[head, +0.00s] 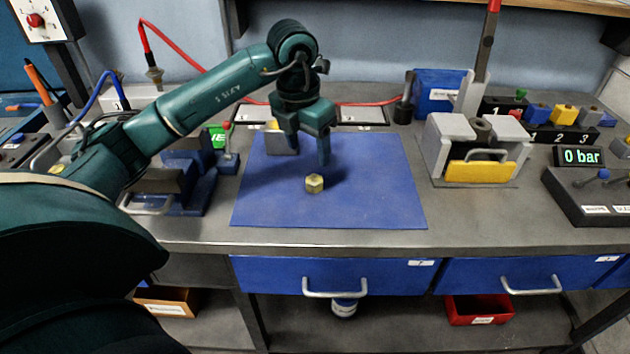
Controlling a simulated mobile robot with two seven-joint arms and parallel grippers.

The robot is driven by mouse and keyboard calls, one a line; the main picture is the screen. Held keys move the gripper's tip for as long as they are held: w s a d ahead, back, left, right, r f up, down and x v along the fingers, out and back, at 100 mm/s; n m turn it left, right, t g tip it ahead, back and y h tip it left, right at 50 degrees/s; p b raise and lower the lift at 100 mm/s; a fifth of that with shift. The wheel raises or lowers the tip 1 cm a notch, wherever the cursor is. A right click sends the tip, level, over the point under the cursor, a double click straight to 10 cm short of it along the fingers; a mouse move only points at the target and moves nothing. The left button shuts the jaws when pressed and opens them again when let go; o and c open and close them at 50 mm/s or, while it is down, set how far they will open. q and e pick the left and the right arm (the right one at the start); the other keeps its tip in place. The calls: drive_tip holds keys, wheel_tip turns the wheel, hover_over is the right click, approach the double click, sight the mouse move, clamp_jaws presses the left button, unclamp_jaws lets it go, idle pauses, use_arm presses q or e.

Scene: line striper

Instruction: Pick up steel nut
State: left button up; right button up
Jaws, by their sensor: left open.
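One nut (315,184), brass-yellow in the picture, lies on the blue mat (385,205) near its middle. My left gripper (308,158) is open and empty, pointing down above the mat. Its fingers are a little behind and above the nut, apart from it. A shadow falls on the mat below the gripper. A small grey and yellow block (281,142) stands at the mat's back left, partly hidden by the gripper. My right gripper is not in view.
A grey fixture with a yellow front plate (480,172) stands right of the mat. A blue clamp-like device (185,180) stands to the left. A red hose (185,57) runs behind. A pressure display (582,156) is at far right. The mat around the nut is clear.

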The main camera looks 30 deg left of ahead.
sight(314, 179)
use_arm(q)
drive_tip(key=f, duration=0.3)
drive_tip(key=w+f+p, duration=0.1)
drive_tip(key=f, duration=0.4)
drive_tip(key=shift+w+d+f, duration=0.2)
drive_tip(key=shift+w+f, duration=0.05)
drive_tip(key=shift+f, duration=0.05)
drive_tip(key=shift+c, duration=0.4)
drive_tip(key=c, duration=1)
